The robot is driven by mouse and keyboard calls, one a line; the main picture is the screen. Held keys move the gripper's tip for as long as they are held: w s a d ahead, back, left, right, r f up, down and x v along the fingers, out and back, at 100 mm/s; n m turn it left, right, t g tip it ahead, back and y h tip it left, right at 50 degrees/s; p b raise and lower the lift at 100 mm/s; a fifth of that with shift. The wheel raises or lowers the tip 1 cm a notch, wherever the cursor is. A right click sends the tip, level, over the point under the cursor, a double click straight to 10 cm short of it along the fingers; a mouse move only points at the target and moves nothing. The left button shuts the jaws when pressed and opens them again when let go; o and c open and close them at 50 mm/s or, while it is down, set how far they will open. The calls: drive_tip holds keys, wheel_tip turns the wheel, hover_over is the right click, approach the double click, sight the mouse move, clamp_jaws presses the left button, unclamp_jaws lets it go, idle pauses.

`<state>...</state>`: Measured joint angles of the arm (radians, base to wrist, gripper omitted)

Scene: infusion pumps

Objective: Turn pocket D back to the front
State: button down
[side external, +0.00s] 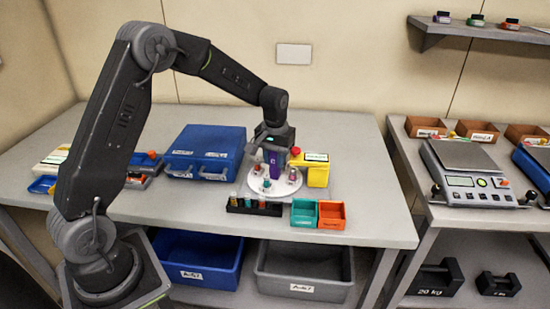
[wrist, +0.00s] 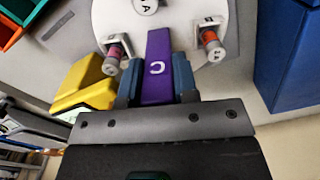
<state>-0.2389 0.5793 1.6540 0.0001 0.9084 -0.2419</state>
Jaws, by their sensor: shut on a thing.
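A white round turntable (side external: 285,187) stands on the bench and also fills the upper part of the wrist view (wrist: 180,18). A tall purple block (wrist: 158,55) marked C stands at its rim, between my fingers. My gripper (wrist: 157,85) is shut on this purple block, pointing down over the turntable in the side view (side external: 272,148). Two small vials, a red-orange one (wrist: 210,40) and a pinkish one (wrist: 115,52), sit in clips either side of the block. A round piece marked A (wrist: 145,5) shows at the top edge. I cannot make out which pocket is D.
A yellow box (side external: 317,172) stands close right of the turntable. A black vial rack (side external: 255,207), a teal bin (side external: 304,213) and an orange bin (side external: 331,214) lie in front. A blue case (side external: 205,152) stands to the left. The bench's right end is clear.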

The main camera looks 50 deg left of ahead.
drive_tip(key=shift+r+m, duration=0.1)
drive_tip(key=shift+m, duration=7.2)
drive_tip(key=c, duration=1.2)
unclamp_jaws()
drive_tip(key=shift+o, duration=0.2)
wheel_tip(320, 180, up, 14)
